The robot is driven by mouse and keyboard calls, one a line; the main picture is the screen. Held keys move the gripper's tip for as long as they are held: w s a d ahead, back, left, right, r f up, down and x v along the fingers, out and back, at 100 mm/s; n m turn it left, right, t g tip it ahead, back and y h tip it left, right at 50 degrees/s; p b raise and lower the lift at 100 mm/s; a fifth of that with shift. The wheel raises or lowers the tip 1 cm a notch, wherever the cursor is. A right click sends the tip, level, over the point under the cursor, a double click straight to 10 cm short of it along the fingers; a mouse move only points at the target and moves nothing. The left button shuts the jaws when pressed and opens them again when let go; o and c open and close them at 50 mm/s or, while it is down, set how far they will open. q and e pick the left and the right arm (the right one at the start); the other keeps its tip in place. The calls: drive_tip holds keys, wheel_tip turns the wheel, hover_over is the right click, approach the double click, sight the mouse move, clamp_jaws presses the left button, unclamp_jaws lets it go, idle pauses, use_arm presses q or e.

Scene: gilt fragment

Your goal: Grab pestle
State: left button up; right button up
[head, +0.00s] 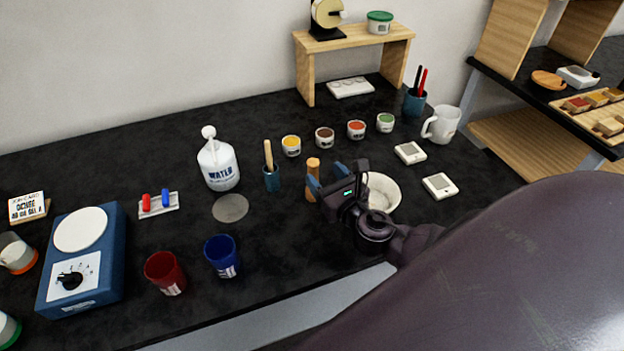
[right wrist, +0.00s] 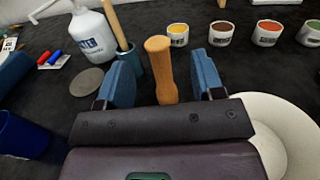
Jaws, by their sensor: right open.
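The pestle (right wrist: 161,68) is an orange-brown wooden piece with a rounded top. It stands upright on the black counter, left of the white bowl-like mortar (head: 384,193). In the head view the pestle (head: 312,176) is partly hidden by my right gripper (head: 327,185). In the right wrist view my right gripper (right wrist: 160,82) is open, with one blue finger on each side of the pestle and gaps between. The pestle's lower end is hidden behind the gripper body. The mortar (right wrist: 262,112) also shows at the right of the wrist view. My left gripper is not in view.
A blue holder (head: 271,180) with a wooden-handled tool stands just left of the pestle. Small colour pots (head: 325,138) line up behind it. A water bottle (head: 218,165), red cup (head: 165,273) and blue cup (head: 222,256) stand to the left. White devices (head: 439,186) lie right.

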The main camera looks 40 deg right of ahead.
sight(310, 160)
drive_tip(key=shift+w+d+f, duration=0.1)
drive_tip(key=shift+w, duration=1.7)
drive_tip(key=shift+w+d+f, duration=0.1)
drive_tip(key=shift+w, duration=1.65)
drive_tip(key=shift+c, duration=0.2)
drive_tip(key=shift+r, duration=0.1)
clamp_jaws()
